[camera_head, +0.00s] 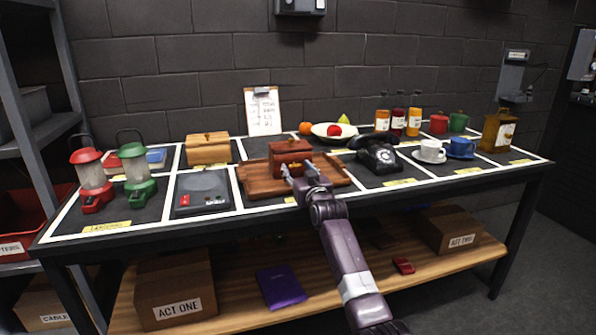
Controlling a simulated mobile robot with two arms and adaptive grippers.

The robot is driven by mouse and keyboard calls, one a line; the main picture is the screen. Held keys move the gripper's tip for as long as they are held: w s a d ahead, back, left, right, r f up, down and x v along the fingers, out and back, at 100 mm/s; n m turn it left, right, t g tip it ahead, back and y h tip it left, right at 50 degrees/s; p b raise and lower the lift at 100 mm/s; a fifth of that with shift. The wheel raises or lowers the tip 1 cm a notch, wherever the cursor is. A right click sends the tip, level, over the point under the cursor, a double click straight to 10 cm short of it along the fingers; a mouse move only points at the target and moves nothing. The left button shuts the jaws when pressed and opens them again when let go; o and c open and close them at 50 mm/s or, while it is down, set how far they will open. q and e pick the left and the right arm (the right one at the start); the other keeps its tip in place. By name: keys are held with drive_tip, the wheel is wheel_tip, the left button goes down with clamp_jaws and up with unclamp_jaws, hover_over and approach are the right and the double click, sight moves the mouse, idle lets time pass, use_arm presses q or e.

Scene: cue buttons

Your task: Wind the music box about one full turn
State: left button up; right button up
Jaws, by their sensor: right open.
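A small reddish-brown box (290,151), which looks like the music box, stands on a wooden tray (262,186) in the middle of the table. My right gripper (298,171) reaches in from the lower right. It is open, with its fingertips at the front of the box and over the tray. I cannot tell whether they touch the box. No winding key shows clearly; the gripper hides part of the box's front. My left gripper is not in view.
Left of the tray are a flat grey device (202,192), a light wooden box (208,148) and red and green lanterns (138,178). A black telephone (379,155) stands close on the right; a fruit bowl (328,130) and clipboard (263,111) are behind.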

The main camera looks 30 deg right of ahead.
drive_tip(key=shift+s, duration=0.1)
drive_tip(key=shift+v, duration=5.95)
drive_tip(key=shift+f, duration=0.15)
